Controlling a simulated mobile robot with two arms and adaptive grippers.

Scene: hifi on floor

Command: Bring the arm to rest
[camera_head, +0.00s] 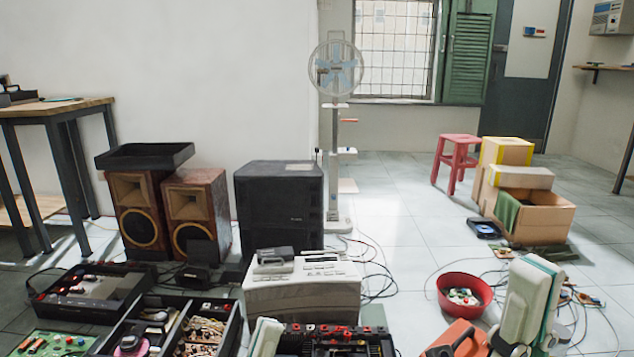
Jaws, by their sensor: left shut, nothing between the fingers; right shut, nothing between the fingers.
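A white and pale green link of my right arm (532,300) stands at the lower right, its top rounded and its lower end running out of the frame. A small white and green part of my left arm (265,340) shows at the bottom edge, left of centre. I make out no fingers of either gripper; both lie outside the picture or are hidden below its lower edge.
A beige hi-fi unit (303,291), open black cases (93,290), speakers (189,222) and a green circuit board (52,342) crowd the near floor. A red bowl (465,296) and orange object (457,339) lie near my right arm. Loose cables cross the tiles.

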